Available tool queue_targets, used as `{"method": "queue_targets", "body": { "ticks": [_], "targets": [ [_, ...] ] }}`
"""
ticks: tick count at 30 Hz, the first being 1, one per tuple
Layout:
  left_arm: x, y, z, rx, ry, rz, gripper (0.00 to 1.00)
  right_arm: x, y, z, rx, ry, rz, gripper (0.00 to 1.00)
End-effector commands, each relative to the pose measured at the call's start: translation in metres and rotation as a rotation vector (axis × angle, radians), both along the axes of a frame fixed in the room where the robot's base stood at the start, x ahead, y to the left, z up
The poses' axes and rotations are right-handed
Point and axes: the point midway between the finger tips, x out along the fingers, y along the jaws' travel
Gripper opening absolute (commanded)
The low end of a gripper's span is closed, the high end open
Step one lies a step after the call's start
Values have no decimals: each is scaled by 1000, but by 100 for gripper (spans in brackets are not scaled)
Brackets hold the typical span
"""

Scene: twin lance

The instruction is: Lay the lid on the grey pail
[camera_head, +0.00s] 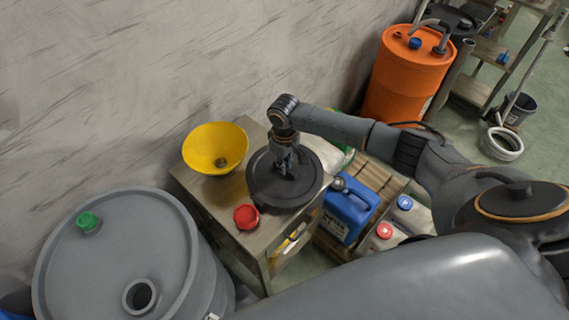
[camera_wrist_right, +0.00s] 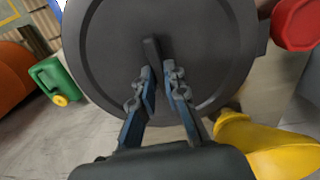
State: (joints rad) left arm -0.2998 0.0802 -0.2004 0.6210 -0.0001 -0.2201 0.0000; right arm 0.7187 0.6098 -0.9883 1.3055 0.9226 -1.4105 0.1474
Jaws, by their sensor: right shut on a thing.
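The lid (camera_head: 262,186) is a dark grey, round disc with a raised bar handle. It is over the right part of the metal table in the head view and fills much of the right wrist view (camera_wrist_right: 205,45). My right gripper (camera_head: 286,172) is above its middle, shut on the handle (camera_wrist_right: 151,50), with one finger on each side. The grey pail cannot be made out; anything directly under the lid is hidden. Whether the lid rests on something or hangs just above it, I cannot tell. My left gripper is out of view.
The metal table (camera_head: 215,190) also bears a yellow funnel-like bowl (camera_head: 205,150) and a red round object (camera_head: 246,216). A large grey drum (camera_head: 110,255) stands at the lower left. A blue canister (camera_head: 345,212) stands right of the table. An orange drum (camera_head: 405,75) stands behind.

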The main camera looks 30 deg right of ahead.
Motion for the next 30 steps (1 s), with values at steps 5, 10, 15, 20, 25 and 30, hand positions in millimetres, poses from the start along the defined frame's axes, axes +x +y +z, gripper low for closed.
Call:
{"method": "queue_targets", "body": {
  "ticks": [5, 10, 15, 20, 25, 30],
  "targets": [
    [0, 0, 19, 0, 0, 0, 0, 0, 0, 18, 0, 0, 0, 0],
    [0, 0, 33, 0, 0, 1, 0, 0, 0, 31, 0, 0, 0, 0],
    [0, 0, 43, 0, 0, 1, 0, 0, 0, 40, 0, 1, 0, 0],
    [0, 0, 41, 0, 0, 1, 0, 0, 0, 39, 0, 1, 0, 0],
    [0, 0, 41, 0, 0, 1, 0, 0, 1, 40, 0, 0, -1, 0],
    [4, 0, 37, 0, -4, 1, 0, -1, 10, 51, 1, -3, -27, 0]
  ]
}}
